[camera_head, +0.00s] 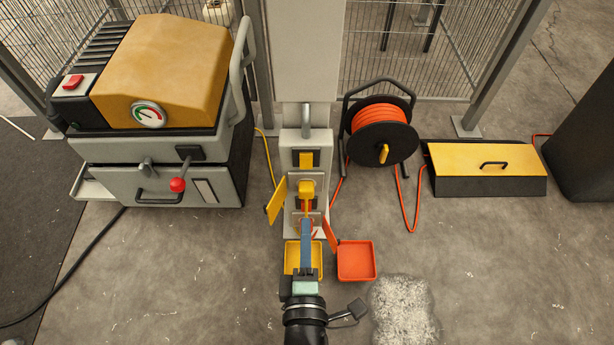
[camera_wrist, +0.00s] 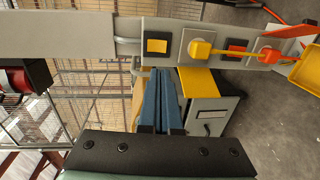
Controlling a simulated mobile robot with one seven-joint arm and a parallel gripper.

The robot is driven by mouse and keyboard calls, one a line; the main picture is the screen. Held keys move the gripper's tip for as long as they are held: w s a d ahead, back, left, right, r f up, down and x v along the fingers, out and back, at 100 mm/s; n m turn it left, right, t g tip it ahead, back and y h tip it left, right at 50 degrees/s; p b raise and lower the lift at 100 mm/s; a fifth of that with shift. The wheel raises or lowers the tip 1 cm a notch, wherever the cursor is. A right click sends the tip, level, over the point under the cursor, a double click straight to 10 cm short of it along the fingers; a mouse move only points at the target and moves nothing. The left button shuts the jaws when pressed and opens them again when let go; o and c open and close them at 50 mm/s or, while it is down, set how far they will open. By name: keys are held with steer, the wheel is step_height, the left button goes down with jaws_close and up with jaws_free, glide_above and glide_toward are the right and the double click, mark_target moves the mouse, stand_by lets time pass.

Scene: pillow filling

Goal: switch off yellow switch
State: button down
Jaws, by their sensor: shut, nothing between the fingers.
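The yellow switch (camera_head: 306,159) is a yellow square on a dark plate near the top of the grey post's panel. It also shows in the wrist view (camera_wrist: 157,46). Whether it is on or off I cannot tell. A yellow plug (camera_head: 307,188) sits just below it, with a yellow hinged lid (camera_head: 276,200) swung open to the left. My gripper (camera_head: 306,221) has blue fingers, shut and empty, in front of the panel's lower part in the head view. In the wrist view the fingertips (camera_wrist: 160,70) appear just beside the panel edge, apart from the switch.
An orange switch (camera_wrist: 236,45) and orange plug (camera_wrist: 270,53) share the panel. A yellow bin (camera_head: 289,258) and an orange bin (camera_head: 356,261) sit low at the post. A machine (camera_head: 165,70) stands left; a cable reel (camera_head: 380,135) and yellow-lidded box (camera_head: 482,160) stand right.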

mark_target(306, 167)
steer(key=shift+f, duration=0.2)
steer(key=w, duration=0.4)
steer(key=w+f, duration=0.1)
steer(key=w, duration=0.4)
steer(key=w+f+b, duration=0.1)
steer(key=w, duration=0.3)
steer(key=shift+w, duration=0.4)
